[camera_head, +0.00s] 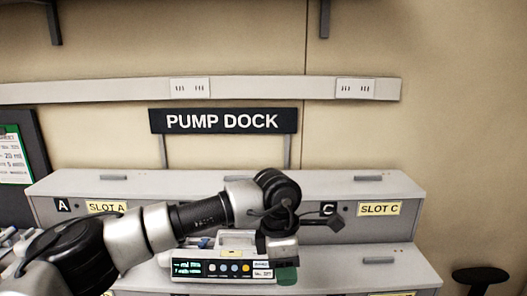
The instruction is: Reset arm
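My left arm reaches in from the lower left and crosses in front of the dock. My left gripper (287,274) hangs down from the wrist near the middle of the view, with a greenish tip at its lower end. The finger gap does not show clearly. An infusion pump (222,279) with a lit display and several coloured buttons is just left of the gripper. The gripper overlaps the pump's right end in the view; whether they touch cannot be told. My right gripper is not in view.
The grey dock (391,255) has SLOT A (107,207) and SLOT C (380,209) labels; my arm hides the part between them. A PUMP DOCK sign (223,121) stands behind. A dark chair (480,277) is at lower right. A dark board (33,150) with a paper is at left.

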